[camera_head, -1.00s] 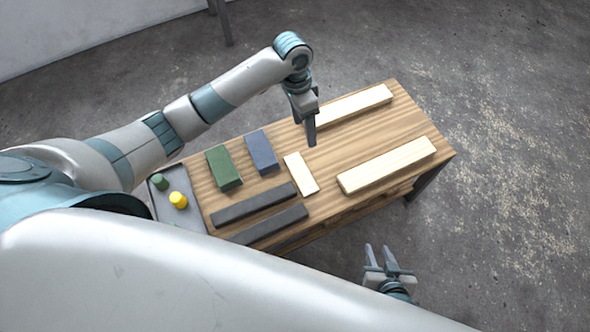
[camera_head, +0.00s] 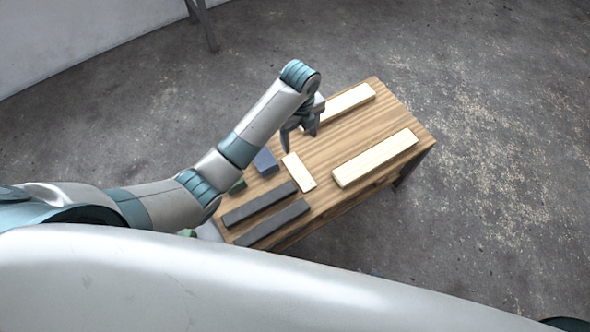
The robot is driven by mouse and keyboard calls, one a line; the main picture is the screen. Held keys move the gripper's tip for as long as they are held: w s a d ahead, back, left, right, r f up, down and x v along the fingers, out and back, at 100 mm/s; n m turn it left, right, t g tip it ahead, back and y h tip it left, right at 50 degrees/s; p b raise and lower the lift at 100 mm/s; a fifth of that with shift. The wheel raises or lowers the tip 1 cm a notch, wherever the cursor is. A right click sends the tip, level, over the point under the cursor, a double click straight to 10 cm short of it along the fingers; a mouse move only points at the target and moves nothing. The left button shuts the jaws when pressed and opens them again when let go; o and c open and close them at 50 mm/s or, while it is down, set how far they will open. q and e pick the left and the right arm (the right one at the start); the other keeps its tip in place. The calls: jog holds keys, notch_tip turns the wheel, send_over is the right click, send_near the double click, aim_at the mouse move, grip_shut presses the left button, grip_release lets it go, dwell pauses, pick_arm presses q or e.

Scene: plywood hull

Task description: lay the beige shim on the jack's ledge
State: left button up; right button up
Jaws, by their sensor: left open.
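The beige shim (camera_head: 299,171), a small flat pale block, lies on the wooden table between the blue block and the long pale bars. My left gripper (camera_head: 300,142) is open and empty, with its fingers pointing down, above the table just beyond the shim in the picture. It appears apart from the shim. I cannot make out a jack or its ledge for certain. My right gripper is out of view; only a dark piece of my arm shows at the bottom right corner.
Two long pale bars (camera_head: 375,158) (camera_head: 347,104) lie on the table (camera_head: 335,145). Two dark bars (camera_head: 259,203) (camera_head: 272,224) lie at its near left. A blue block (camera_head: 265,161) and a green block (camera_head: 237,186) are partly hidden by my left arm. The grey tray (camera_head: 208,231) is mostly covered.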

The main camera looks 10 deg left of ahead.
pick_arm(q)
jog(key=shift+s+m, duration=0.15)
jog(key=shift+m, duration=0.25)
pick_arm(e)
jog(key=shift+s+f, duration=0.15)
jog(key=shift+s, duration=0.1)
pick_arm(q)
send_over(299, 172)
jog(key=w, duration=0.1)
notch_tip(299, 172, down, 11)
jog(key=shift+a+f+b, duration=0.15)
jog(key=shift+f+b, duration=0.05)
jog(key=shift+b, duration=0.2)
jog(key=shift+f, duration=0.35)
pick_arm(e)
jog(key=shift+s+d+f+g, duration=0.15)
jog(key=shift+s+d+g, duration=0.2)
jog(key=shift+d, duration=0.3)
jog(key=shift+d+f, duration=0.1)
pick_arm(q)
jog(key=f, duration=0.2)
jog(key=s+f, duration=0.1)
jog(key=f, duration=0.1)
jog(key=shift+f, duration=0.6)
pick_arm(e)
jog(key=shift+s+a+f, duration=0.1)
jog(key=shift+a, duration=0.3)
